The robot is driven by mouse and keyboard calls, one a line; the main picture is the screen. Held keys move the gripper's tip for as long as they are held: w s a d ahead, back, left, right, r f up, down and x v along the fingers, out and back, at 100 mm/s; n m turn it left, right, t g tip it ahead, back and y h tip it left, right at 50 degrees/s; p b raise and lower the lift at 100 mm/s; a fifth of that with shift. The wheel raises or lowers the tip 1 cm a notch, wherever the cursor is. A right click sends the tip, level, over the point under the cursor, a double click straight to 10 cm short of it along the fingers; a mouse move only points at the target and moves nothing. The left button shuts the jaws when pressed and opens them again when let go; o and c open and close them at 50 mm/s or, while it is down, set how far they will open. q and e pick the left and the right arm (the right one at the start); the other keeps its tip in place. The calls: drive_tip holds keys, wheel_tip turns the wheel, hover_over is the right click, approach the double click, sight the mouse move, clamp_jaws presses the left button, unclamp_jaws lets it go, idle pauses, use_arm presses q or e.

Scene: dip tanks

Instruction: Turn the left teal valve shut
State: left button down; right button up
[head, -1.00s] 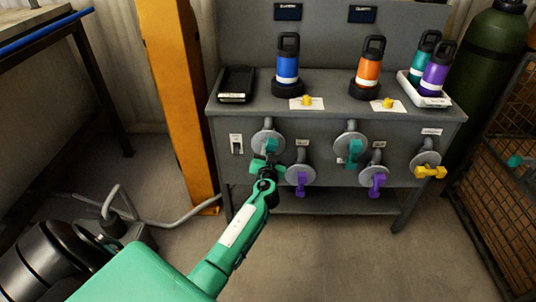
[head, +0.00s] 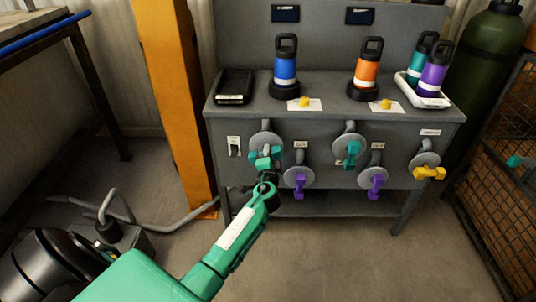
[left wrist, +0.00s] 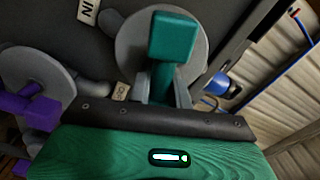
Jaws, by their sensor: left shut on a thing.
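The left teal valve (head: 266,149) is on the front of the grey bench, on a round grey flange at the left of the upper row. Its teal handle (left wrist: 172,38) stands out from the flange in the left wrist view. My left gripper (head: 265,162) is at this handle and shut on it. The gripper hides the lower part of the handle, and the fingertips are hard to make out. A second teal valve (head: 352,153) sits to the right, with its handle pointing down. My right gripper is not in view.
Purple valves (head: 299,180) and (head: 375,181) sit low beside the teal ones, and a yellow valve (head: 429,172) at the right. Bottles, among them a blue one (head: 285,67), stand on the bench. An orange post (head: 172,100) rises close to the left. The floor in front is clear.

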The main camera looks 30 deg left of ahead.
use_arm(q)
drive_tip(key=shift+m, duration=0.8)
drive_tip(key=shift+f+m, duration=0.1)
drive_tip(key=shift+m, duration=0.2)
drive_tip(key=shift+f+m+p, duration=0.1)
drive_tip(key=shift+m+p, duration=0.2)
drive_tip(key=shift+m, duration=0.4)
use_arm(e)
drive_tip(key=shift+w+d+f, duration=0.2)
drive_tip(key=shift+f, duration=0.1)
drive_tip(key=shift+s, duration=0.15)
use_arm(q)
drive_tip(key=c, duration=1.3)
unclamp_jaws()
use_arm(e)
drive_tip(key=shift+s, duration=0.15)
